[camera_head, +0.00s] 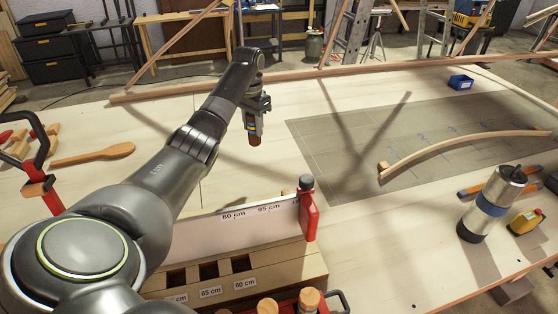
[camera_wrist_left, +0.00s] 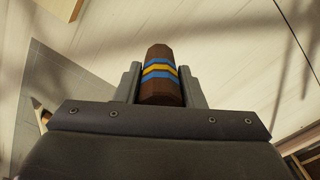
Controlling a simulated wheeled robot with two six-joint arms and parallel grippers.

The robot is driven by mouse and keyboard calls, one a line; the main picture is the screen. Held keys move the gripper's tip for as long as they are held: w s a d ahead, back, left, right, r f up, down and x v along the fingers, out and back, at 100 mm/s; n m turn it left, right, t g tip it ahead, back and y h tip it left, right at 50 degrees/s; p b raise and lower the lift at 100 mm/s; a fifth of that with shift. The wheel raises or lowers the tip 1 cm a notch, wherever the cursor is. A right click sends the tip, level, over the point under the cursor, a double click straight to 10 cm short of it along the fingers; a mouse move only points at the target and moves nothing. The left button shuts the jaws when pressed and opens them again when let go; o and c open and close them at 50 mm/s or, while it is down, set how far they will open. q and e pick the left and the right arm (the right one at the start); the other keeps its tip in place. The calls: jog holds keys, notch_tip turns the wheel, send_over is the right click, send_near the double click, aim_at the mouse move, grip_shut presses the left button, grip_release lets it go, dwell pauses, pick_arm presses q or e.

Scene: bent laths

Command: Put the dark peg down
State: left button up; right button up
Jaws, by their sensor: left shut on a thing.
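The dark peg (camera_head: 254,139) is dark brown with blue and yellow bands. My left gripper (camera_head: 252,122) is shut on it and holds it over the pale tabletop, left of the grey mat. In the left wrist view the peg (camera_wrist_left: 162,78) sits between the two fingers of the gripper (camera_wrist_left: 162,92), its end pointing away from the camera. I cannot tell how high it is above the table. My right gripper is not in view.
A wooden block (camera_head: 240,281) with square holes and length labels stands at the front, beside a white board (camera_head: 245,232) and red clamp (camera_head: 309,215). A bent lath (camera_head: 465,139) lies over the grey mat (camera_head: 335,150). A metal flask (camera_head: 490,205) stands right.

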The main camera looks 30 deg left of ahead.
aim_at(254, 138)
pick_arm(q)
notch_tip(254, 138, down, 5)
jog(key=shift+f+p, duration=0.15)
jog(key=shift+p, duration=0.55)
jog(key=shift+f, duration=2.5)
jog(key=o, duration=1)
jog(key=shift+f, duration=0.1)
